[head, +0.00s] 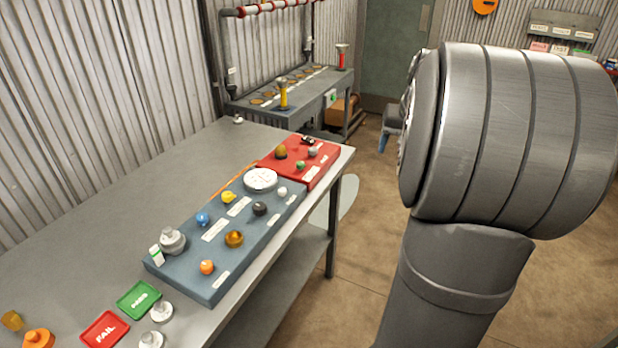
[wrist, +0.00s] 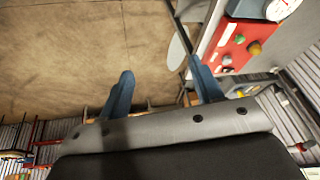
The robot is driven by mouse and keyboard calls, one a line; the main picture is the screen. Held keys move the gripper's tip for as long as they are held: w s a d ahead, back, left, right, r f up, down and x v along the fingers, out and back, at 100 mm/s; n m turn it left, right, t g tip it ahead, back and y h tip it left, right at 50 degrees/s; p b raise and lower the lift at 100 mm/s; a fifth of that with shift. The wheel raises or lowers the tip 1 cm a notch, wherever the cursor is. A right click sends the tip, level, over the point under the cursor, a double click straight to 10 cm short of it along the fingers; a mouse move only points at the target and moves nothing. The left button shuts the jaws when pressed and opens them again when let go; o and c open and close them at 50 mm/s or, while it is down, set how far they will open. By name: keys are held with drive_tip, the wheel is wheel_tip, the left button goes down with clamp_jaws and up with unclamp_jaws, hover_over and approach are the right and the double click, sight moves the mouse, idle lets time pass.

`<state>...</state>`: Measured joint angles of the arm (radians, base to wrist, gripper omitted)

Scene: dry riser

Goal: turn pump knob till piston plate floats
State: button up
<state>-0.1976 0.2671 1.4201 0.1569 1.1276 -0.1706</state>
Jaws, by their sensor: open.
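A blue panel (head: 205,262) on the bench carries several coloured knobs and a round white disc (head: 260,180). A red panel (head: 318,172) beyond it carries several more small knobs; it also shows in the wrist view (wrist: 232,28). I cannot tell which knob is the pump knob or which part is the piston plate. My gripper (wrist: 158,65) is open and empty, its two blue fingers apart over the floor. Its right finger appears near the red panel in the picture, with no visible contact. In the head view my arm hides most of it.
The grey bench (head: 110,215) is bare at the back left. A red FAIL tray (head: 105,329) and a green tray (head: 139,300) lie at the front, near silvery knobs. A second bench (head: 310,97) with a pipe frame stands beyond. Open floor (head: 330,285) lies right of the bench.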

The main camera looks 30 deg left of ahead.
drive_tip(key=s+a+f+n+g, duration=0.1)
drive_tip(key=s+a+n, duration=0.1)
drive_tip(key=a+n, duration=0.5)
drive_tip(key=s+a+f+n+g, duration=0.1)
drive_tip(key=a+n, duration=0.2)
drive_tip(key=a, duration=0.9)
drive_tip(key=n+g+h, duration=0.1)
drive_tip(key=n+h, duration=0.1)
drive_tip(key=n, duration=0.8)
hover_over(259, 205)
wheel_tip(259, 205, down, 3)
wheel_tip(259, 205, down, 17)
drive_tip(key=c, duration=1)
drive_tip(key=shift+m, duration=0.3)
